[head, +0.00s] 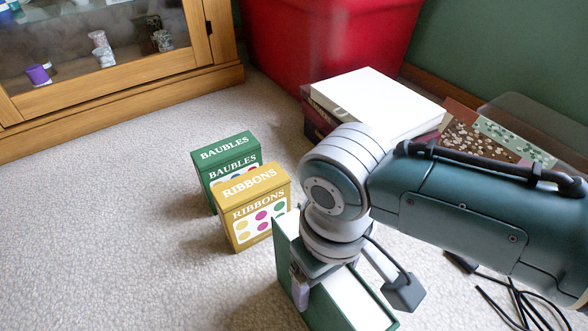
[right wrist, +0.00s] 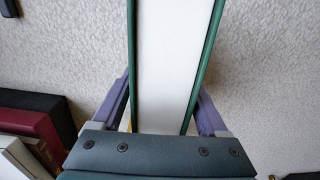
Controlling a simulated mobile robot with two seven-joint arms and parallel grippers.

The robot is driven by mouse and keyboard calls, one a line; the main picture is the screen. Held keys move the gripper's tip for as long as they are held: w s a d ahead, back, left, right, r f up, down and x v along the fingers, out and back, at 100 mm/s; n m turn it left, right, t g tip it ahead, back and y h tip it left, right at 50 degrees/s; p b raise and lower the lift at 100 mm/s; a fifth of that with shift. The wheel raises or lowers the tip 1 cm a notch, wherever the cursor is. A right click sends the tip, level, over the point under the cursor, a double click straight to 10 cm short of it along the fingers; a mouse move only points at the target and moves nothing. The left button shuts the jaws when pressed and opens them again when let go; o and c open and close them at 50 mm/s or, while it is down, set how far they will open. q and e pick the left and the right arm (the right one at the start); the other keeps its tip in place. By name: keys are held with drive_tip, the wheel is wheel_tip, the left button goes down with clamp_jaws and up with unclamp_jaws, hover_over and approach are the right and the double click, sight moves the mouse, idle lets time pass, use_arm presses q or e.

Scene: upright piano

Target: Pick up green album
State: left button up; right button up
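The green album (head: 287,237) stands upright on the carpet in the lower middle of the head view, its white page edges facing up. It also fills the upper middle of the right wrist view, with white pages (right wrist: 168,60) between two green covers. My right gripper (head: 322,285) points down over the album with one finger on each side of it. The fingers (right wrist: 164,95) reach the covers in the right wrist view, but their tips are hidden behind the album, so I cannot tell whether they press on it. My left gripper is not in view.
A yellow RIBBONS box (head: 252,208) and a green BAUBLES box (head: 226,163) stand just beyond the album. A stack with a white-topped box (head: 375,100) stands behind my right arm, before a red bin (head: 330,35). Dark cables (head: 515,300) lie right. Carpet left is clear.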

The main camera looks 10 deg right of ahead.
clamp_jaws()
idle(0.4)
